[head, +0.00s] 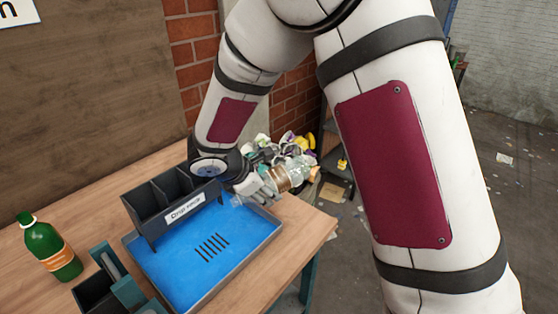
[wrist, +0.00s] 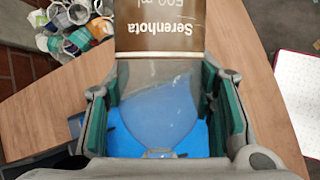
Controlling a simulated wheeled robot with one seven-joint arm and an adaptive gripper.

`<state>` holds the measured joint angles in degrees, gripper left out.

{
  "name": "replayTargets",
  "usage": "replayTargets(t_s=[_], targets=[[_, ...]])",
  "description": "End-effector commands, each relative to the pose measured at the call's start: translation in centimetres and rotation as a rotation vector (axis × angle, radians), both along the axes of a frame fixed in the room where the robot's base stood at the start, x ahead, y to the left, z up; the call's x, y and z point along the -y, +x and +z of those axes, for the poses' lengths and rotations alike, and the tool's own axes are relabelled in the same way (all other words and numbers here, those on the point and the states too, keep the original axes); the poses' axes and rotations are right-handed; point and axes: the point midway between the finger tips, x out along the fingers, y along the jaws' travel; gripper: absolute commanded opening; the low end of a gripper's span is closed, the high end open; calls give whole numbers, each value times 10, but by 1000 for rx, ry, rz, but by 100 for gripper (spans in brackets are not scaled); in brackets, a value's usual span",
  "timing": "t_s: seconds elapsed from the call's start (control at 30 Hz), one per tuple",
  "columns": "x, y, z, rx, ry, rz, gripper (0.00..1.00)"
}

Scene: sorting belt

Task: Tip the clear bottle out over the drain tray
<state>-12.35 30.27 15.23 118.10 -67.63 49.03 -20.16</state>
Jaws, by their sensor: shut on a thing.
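The clear bottle (head: 290,175) has a brown label that also shows in the wrist view (wrist: 160,28). My gripper (head: 262,187) is shut on the bottle, with green pads on both sides of it in the wrist view (wrist: 168,105). In the head view the bottle lies nearly level, pointing right, with a tan end that may be its cap. It is in the air near the back right corner of the blue drain tray (head: 190,265), mostly past its edge. The tray has dark slots in its floor.
A dark rack (head: 150,215) with a white sign stands along the tray's back left edge. A green bottle (head: 50,250) stands upright at left, near dark and teal holders (head: 112,272). A heap of mixed waste (head: 285,147) lies behind. The wooden table (head: 312,225) is clear at right.

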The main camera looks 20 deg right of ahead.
Motion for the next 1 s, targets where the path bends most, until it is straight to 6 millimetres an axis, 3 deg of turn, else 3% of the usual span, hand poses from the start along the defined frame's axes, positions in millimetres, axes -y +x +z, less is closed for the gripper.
replayTargets(t_s=[0.03, 0.2, 0.4, 0.57, 1.0], targets=[[-13, -13, -12, -8, 22, -77, 3], [-39, -48, -37, -3, 84, -288, 3], [-52, -67, -47, 3, 120, -386, 3], [-52, -70, -42, 6, 190, -400, 3], [-59, -70, -10, 4, 592, -388, 3]])
